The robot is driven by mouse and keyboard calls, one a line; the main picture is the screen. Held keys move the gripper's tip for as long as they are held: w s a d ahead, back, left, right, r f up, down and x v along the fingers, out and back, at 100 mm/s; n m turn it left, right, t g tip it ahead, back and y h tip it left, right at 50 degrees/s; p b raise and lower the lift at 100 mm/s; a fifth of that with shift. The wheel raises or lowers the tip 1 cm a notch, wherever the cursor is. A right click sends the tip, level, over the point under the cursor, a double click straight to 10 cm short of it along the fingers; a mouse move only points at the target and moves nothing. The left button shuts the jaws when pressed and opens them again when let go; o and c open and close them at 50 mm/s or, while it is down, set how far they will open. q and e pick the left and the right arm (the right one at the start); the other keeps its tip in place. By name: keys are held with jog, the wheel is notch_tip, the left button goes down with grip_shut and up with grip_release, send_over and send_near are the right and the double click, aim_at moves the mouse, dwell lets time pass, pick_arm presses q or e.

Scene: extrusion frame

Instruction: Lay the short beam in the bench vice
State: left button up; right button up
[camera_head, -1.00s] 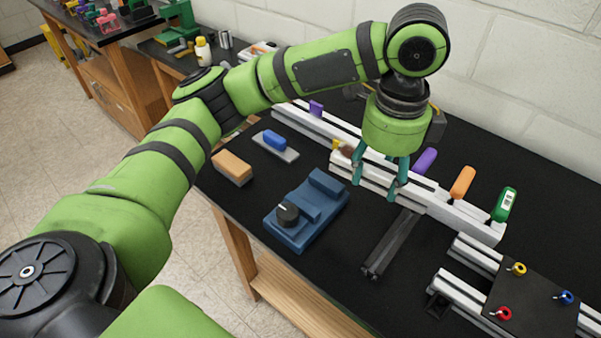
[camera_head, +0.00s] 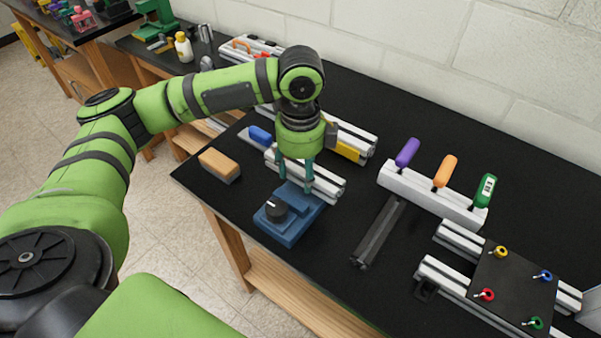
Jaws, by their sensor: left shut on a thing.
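My left gripper (camera_head: 295,183) points down and is shut on the short beam (camera_head: 326,186), a silver slotted extrusion. The beam lies roughly level, its right end sticking out past the fingers. The blue bench vice (camera_head: 282,236) with a black knob (camera_head: 276,209) sits on the black bench. The gripper and beam are at the vice's far end and cover part of it. I cannot tell whether the beam touches the vice or hangs above it. My right gripper is not in view.
A wooden-backed brush (camera_head: 219,163) lies left of the vice. A dark bar (camera_head: 379,232) lies to its right, before a white rack (camera_head: 430,194) of coloured-handled tools. A frame with a black plate (camera_head: 513,280) is at the right. Longer silver rails (camera_head: 355,137) lie behind.

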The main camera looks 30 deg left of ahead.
aim_at(300, 181)
pick_arm(q)
notch_tip(300, 181, down, 2)
jog(key=shift+f, duration=0.2)
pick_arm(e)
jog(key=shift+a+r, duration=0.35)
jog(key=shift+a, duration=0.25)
pick_arm(q)
jog(key=shift+f, duration=0.2)
jog(key=shift+f+p, duration=0.3)
jog(key=shift+p, duration=0.05)
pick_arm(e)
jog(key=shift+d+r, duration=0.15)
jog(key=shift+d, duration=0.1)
pick_arm(q)
jog(key=o, duration=1.4)
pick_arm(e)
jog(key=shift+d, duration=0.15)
